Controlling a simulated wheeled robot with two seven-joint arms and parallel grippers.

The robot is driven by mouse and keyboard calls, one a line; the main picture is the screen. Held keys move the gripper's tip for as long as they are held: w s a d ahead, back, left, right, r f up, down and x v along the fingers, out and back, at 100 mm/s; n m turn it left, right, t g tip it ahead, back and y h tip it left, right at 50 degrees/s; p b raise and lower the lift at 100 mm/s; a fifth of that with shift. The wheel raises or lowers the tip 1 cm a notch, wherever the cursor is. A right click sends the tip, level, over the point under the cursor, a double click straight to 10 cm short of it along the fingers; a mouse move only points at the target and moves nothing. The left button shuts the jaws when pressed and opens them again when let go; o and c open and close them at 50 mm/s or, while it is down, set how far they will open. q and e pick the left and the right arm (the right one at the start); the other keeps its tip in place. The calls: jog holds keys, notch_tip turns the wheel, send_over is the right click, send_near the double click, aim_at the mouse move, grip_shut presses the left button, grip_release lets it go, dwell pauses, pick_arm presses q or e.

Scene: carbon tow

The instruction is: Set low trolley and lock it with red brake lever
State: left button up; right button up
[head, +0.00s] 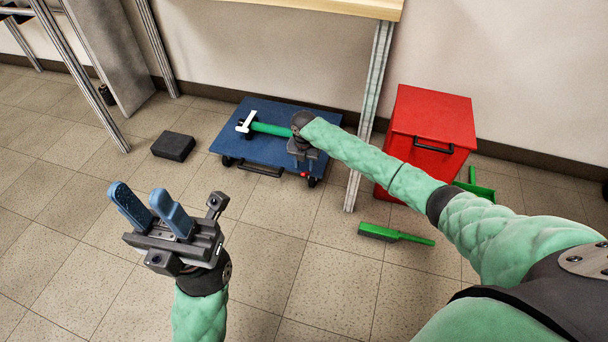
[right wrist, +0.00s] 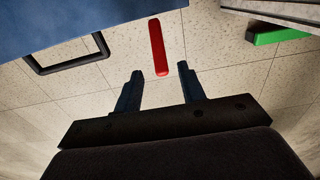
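The red brake lever (right wrist: 158,47) sticks out below the deck edge; only a small red bit (head: 304,174) shows in the head view. My right gripper (right wrist: 158,80) is open and empty, its fingertips just short of the lever's end and apart from it. My left gripper (head: 150,205) is open and empty over the floor.
A green bar with a white T-shaped end (head: 247,122) lies over the deck, partly hidden by my right arm. A black block (head: 173,146) is left of the trolley. A table leg (head: 370,110), red bin (head: 430,115) and green brush (head: 396,235) are right. Near floor is clear.

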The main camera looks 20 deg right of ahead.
aim_at(304, 174)
notch_tip(304, 174, down, 6)
jog(key=shift+b, duration=0.85)
grip_shut()
